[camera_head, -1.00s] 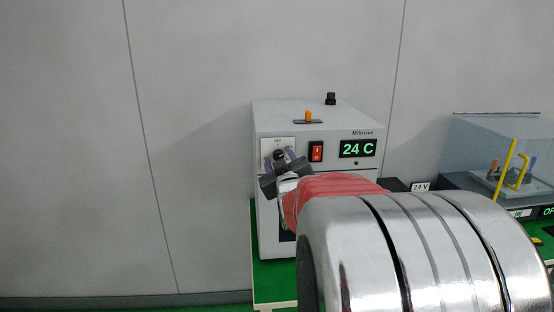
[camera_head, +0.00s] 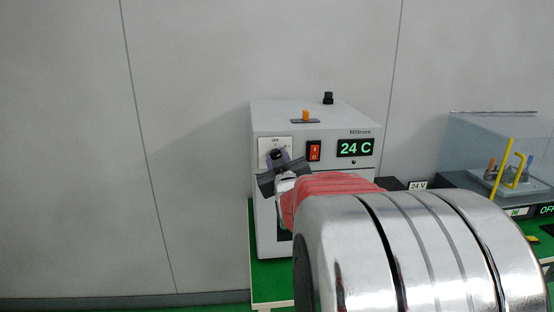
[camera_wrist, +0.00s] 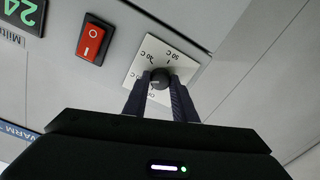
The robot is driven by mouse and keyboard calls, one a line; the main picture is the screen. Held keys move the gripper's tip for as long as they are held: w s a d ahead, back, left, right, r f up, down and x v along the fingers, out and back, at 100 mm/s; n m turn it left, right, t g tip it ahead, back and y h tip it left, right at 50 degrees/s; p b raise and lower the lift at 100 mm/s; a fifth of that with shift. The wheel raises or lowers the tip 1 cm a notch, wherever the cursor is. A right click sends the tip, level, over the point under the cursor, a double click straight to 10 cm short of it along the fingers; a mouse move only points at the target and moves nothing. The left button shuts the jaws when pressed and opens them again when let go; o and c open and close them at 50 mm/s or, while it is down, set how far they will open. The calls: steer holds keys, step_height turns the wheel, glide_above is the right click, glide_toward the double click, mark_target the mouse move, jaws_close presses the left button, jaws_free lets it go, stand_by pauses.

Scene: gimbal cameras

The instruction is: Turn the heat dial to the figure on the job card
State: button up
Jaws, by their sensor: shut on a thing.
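The heat dial is a dark round knob (camera_wrist: 159,79) on a white scale plate (camera_wrist: 146,56) on the front of a grey oven-like unit. In the wrist view my gripper (camera_wrist: 159,88) is shut on the knob, one finger on each side. The plate's marks include 50 C; others are partly hidden. The unit's display (camera_head: 356,148) reads 24 C. I see no job card.
A red rocker switch (camera_head: 314,150) sits right of the dial. An orange lever (camera_head: 306,115) and a black knob (camera_head: 328,98) are on top of the unit. A clear-covered box (camera_head: 495,150) with a yellow handle stands at right. The wall at left is bare.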

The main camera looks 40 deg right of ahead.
steer(key=shift+f, duration=0.1)
steer(key=o, duration=1)
steer(key=shift+o, duration=0.2)
